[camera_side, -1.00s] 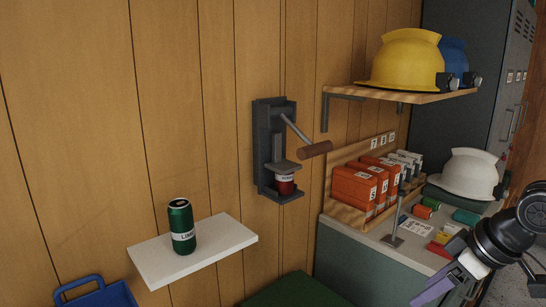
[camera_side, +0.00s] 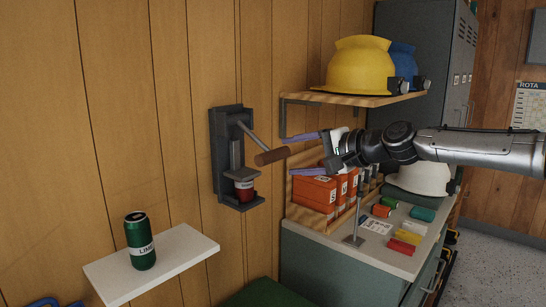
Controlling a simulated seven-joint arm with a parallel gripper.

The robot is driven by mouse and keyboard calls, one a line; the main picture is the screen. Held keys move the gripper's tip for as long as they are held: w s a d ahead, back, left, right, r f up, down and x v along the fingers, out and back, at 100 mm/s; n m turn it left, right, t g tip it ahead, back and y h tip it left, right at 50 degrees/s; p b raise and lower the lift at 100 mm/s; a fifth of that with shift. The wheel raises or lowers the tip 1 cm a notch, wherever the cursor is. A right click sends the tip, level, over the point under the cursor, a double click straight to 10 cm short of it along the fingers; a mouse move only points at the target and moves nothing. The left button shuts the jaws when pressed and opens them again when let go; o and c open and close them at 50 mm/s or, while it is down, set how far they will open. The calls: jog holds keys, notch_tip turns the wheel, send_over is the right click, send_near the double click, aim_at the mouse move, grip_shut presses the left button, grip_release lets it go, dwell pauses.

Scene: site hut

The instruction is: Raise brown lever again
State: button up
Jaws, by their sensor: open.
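The brown lever handle (camera_side: 271,157) sits at the end of a grey arm that slopes down and outward from the dark grey wall-mounted can press (camera_side: 218,150). A red can (camera_side: 245,195), short and partly hidden, stands in the press under its grey plate. My gripper (camera_side: 305,154) is open, with its two purple fingers pointing left toward the handle. The handle's right end lies near the gap between the fingertips in the picture. I cannot tell whether the fingers touch it.
A green can (camera_side: 140,240) stands on a white shelf (camera_side: 190,250) at lower left. Above my gripper, a wooden shelf (camera_side: 380,99) holds a yellow helmet (camera_side: 360,68) and a blue one. Orange boxes (camera_side: 314,193) stand in a rack below it, over a grey cabinet (camera_side: 335,270).

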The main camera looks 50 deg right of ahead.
aim_at(269, 159)
jog(key=shift+x, duration=4.85)
jog(key=c, duration=1)
jog(key=shift+s+r, duration=0.25)
jog(key=shift+r, duration=0.4)
jog(key=shift+s+r, duration=0.25)
jog(key=shift+r, duration=0.45)
jog(key=shift+s+r, duration=0.25)
jog(key=shift+r, duration=0.5)
jog(key=shift+s+r, duration=0.2)
jog(key=shift+r, duration=1.55)
